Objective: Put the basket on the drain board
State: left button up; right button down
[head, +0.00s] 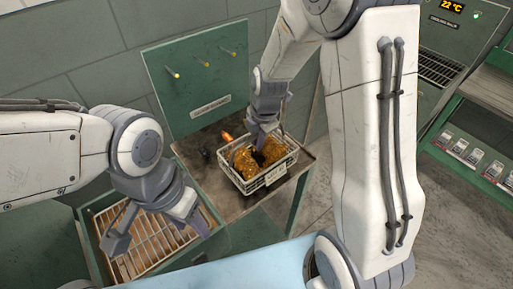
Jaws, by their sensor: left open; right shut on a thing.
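The basket (283,168) is a white wire basket with brown-gold contents and a small label on its front. It is at a dark bench top in the middle of the head view; I cannot tell whether it rests there or hangs just above. My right gripper (262,142) reaches down into it and is shut on it; the exact grip is partly hidden. The drain board (151,240), a slatted rack in a green tray, lies to the lower left of the basket. My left gripper (158,243) is open and empty above the drain board, hiding part of it.
A copper-coloured item (227,136) and a dark item lie behind the basket. A green shelf (480,100) with small packets and a cabinet with a 22 °C display stand at right.

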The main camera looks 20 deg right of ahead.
aim_at(262, 154)
jog(key=shift+f+p, duration=0.3)
jog(key=shift+f, duration=1.7)
jog(key=c, duration=1.3)
grip_release()
jog(key=shift+f, duration=0.15)
jog(key=o, duration=0.4)
notch_tip(262, 154, up, 11)
jog(key=s, duration=0.2)
jog(key=s+a+r+m, duration=0.1)
jog(key=s+a+m, duration=0.2)
jog(key=s+m, duration=0.2)
jog(key=s+a+r+m+g, duration=0.1)
jog(key=s+a+m, duration=0.2)
jog(key=s, duration=0.7)
jog(key=s+a+r+m+g, duration=0.1)
jog(key=s+a+m, duration=0.2)
jog(key=s+m, duration=0.4)
jog(key=shift+s+a+r+b, duration=0.3)
jog(key=shift+s+a, duration=0.05)
jog(key=shift+a, duration=0.05)
